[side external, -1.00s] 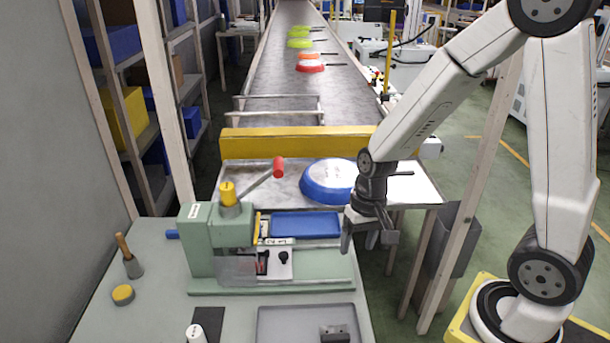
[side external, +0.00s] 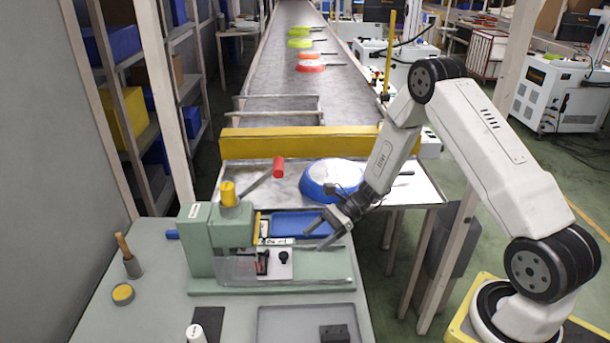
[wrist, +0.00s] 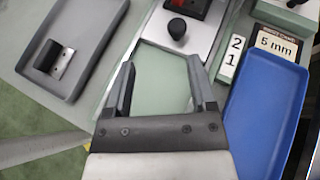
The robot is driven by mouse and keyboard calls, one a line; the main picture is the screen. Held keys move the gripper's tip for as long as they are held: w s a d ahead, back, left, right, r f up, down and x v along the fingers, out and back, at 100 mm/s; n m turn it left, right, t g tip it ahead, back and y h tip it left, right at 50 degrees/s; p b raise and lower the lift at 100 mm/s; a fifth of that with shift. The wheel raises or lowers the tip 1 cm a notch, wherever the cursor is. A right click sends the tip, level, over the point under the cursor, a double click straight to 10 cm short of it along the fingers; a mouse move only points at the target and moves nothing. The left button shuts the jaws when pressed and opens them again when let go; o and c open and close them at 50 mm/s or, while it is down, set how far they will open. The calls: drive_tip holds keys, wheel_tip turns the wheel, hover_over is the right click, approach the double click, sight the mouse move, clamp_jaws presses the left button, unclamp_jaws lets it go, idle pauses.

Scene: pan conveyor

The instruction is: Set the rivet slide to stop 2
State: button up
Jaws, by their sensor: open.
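The rivet slide is a pale plate with a black knob (side external: 283,257) on the green press (side external: 215,240). The knob also shows at the top of the wrist view (wrist: 177,28). A white label with the numbers 2 and 1 (wrist: 232,57) stands beside the slide, next to a "5 mm" sign (wrist: 279,43). My gripper (side external: 312,240) is open and empty, to the right of the knob and apart from it. In the wrist view its fingers (wrist: 160,85) point toward the plate, with the knob just beyond them. The slide's exact stop is hard to tell.
A blue tray (wrist: 262,110) lies beside the slide. A grey tray (side external: 262,320) with a dark block (side external: 334,334) is at the bench front. A blue pan (side external: 315,188) sits at the conveyor end. The press lever with a red grip (side external: 278,167) sticks up behind.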

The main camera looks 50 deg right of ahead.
sight(291, 260)
drive_tip(key=shift+w+d+f+m+t+y, duration=0.35)
drive_tip(key=shift+w+d+m+t, duration=0.2)
drive_tip(key=shift+w+m+t, duration=0.2)
drive_tip(key=shift+x, duration=3.85)
drive_tip(key=shift+s+f, duration=0.1)
drive_tip(key=shift+s, duration=0.05)
clamp_jaws()
